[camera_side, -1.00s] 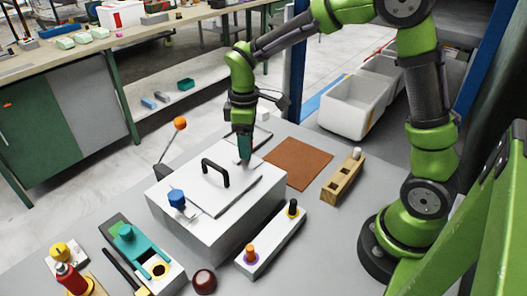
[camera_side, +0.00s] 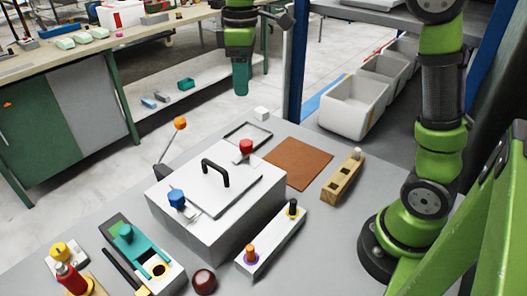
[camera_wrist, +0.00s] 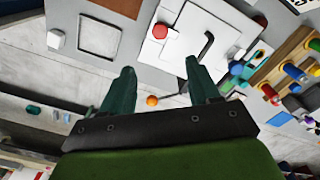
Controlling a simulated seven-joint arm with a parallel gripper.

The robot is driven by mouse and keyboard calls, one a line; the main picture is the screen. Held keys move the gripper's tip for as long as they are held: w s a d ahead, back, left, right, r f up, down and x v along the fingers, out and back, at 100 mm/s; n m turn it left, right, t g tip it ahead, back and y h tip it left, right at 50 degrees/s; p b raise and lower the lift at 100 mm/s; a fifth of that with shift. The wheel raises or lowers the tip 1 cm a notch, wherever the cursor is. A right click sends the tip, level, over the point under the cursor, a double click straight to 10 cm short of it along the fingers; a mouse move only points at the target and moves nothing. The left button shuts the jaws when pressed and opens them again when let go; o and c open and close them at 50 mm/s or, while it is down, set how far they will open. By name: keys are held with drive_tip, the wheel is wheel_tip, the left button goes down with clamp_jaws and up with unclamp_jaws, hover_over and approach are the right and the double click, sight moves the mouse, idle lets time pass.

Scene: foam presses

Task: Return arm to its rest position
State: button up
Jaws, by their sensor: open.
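My gripper (camera_side: 240,80) is raised high above the back of the work table in the side view. In the wrist view its two dark green fingers (camera_wrist: 158,85) stand apart with nothing between them. Below it on the table is a white box (camera_side: 215,225) with a flat lid and a black handle (camera_side: 215,172). A red knob (camera_side: 246,147) and a blue knob (camera_side: 177,198) sit on the box top. The red knob also shows in the wrist view (camera_wrist: 160,31).
An orange-tipped lever (camera_side: 180,123) rises beside the box. A brown mat (camera_side: 298,163), a wooden block with holes (camera_side: 343,180) and a white cube (camera_side: 261,113) lie on the table. A teal device (camera_side: 130,240) stands front left. White bins (camera_side: 352,105) stand behind.

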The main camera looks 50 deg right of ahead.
idle(0.3)
drive_tip(key=s+f+m+t+y, duration=0.1)
drive_tip(key=s+f+m+t, duration=0.1)
drive_tip(key=s+m, duration=0.3)
drive_tip(key=s+f+m+t+y, duration=0.1)
drive_tip(key=s+m+t, duration=0.4)
drive_tip(key=s, duration=0.6)
drive_tip(key=shift+s+f+m, duration=0.2)
drive_tip(key=shift+f+m, duration=0.3)
drive_tip(key=shift+f, duration=0.2)
